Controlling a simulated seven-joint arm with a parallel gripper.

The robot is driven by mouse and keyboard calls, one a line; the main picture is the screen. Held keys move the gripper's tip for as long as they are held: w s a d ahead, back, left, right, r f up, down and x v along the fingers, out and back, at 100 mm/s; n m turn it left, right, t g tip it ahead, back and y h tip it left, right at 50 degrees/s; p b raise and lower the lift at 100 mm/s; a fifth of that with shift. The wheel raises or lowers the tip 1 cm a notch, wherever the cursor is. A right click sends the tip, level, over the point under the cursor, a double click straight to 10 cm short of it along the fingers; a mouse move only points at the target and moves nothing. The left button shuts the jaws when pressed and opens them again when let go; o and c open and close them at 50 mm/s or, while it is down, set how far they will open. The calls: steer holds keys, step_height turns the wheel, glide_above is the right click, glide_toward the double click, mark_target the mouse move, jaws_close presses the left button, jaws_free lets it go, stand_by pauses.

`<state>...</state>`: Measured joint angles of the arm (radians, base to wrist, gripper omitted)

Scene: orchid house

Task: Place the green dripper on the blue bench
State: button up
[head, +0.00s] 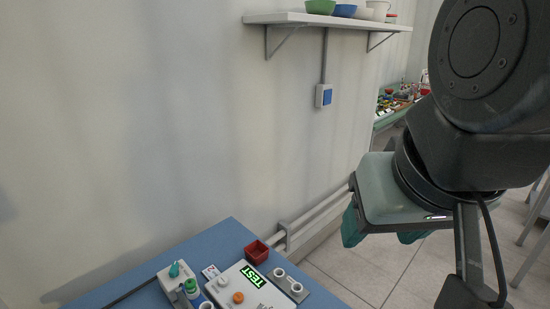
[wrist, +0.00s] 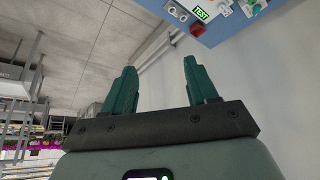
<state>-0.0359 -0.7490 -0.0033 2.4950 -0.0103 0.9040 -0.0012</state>
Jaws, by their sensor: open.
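The blue bench (head: 212,240) is at the bottom of the head view, against the wall. It also shows at the top right of the wrist view (wrist: 226,32). I cannot pick out the green dripper for certain. A small green-capped item (head: 190,288) stands on the bench, beside a white holder with a teal tip (head: 175,269). My gripper (head: 381,236) is to the right of the bench, over the floor. In the wrist view its two teal fingers (wrist: 160,68) are apart with nothing between them.
On the bench are a white device with a lit TEST display (head: 247,290), a red open box (head: 257,252) and a grey block with round sockets (head: 289,284). A wall shelf (head: 330,18) holds bowls. A cluttered far table (head: 386,121) stands behind my arm. The bench's back-left part is bare.

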steer(key=w+a+f+n+g, duration=0.45)
steer(key=w+f+n, duration=0.25)
steer(key=w, duration=0.2)
steer(key=n+g+y, duration=0.5)
steer(key=n+y, duration=0.8)
steer(key=n, duration=0.1)
glide_toward(186, 295)
step_height(186, 295, up, 4)
steer(key=x, duration=0.5)
steer(key=shift+w+f, duration=0.1)
steer(key=shift+f, duration=0.25)
steer(key=shift+w+f+x, duration=0.1)
steer(key=shift+f+x, duration=0.1)
steer(key=shift+x, duration=1.2)
steer(key=shift+w+f+x, duration=0.1)
steer(key=shift+f+x, duration=0.1)
steer(key=shift+x, duration=1.2)
steer(key=shift+d, duration=0.1)
steer(key=shift+c, duration=0.5)
